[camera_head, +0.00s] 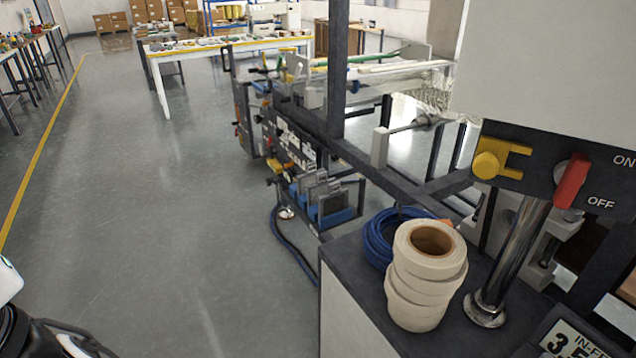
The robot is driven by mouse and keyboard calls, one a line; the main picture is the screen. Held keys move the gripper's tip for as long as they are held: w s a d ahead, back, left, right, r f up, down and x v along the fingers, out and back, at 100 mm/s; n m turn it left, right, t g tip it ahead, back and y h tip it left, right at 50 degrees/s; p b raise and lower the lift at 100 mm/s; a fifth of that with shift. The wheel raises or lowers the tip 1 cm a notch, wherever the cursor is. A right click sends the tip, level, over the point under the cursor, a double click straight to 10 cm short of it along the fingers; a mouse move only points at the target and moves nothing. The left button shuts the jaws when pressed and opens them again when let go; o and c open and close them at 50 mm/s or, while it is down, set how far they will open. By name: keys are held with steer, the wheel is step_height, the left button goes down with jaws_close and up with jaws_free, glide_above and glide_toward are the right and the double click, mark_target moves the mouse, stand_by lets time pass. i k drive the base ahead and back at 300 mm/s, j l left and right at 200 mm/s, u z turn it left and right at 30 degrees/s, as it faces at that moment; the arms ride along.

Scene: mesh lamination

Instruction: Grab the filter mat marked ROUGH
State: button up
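No filter mat marked ROUGH can be made out in the head view. Several small grey plates stand upright in blue holders (335,215) on the side of the machine, too small to read any marking. My gripper is not in view. A white and black part at the lower left edge looks like part of my own body.
A stack of cream tape rolls (427,275) and a coiled blue hose (388,238) sit on a dark-topped cabinet (345,262). A red ON/OFF lever (572,181) is at right. A long table (222,46) stands behind. The grey floor (150,200) at left is clear.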

mark_target(303, 180)
steer(key=u, duration=0.2)
steer(key=i+j+u, duration=0.2)
steer(key=j, duration=0.2)
steer(key=i+j+u, duration=0.2)
steer(key=j, duration=0.2)
steer(key=i+j+u, duration=0.15)
steer(key=i+j, duration=0.15)
steer(key=i, duration=0.2)
steer(key=i+j+u, duration=0.1)
steer(key=i, duration=0.4)
steer(key=i+z, duration=0.45)
steer(key=z, duration=0.3)
steer(key=i+j+z, duration=0.15)
steer(key=z, duration=0.2)
steer(key=i+l+z, duration=0.1)
steer(key=i+z, duration=0.15)
steer(key=z, duration=0.25)
steer(key=i+z, duration=0.25)
steer(key=z, duration=0.25)
steer(key=i+z, duration=0.3)
steer(key=z, duration=0.2)
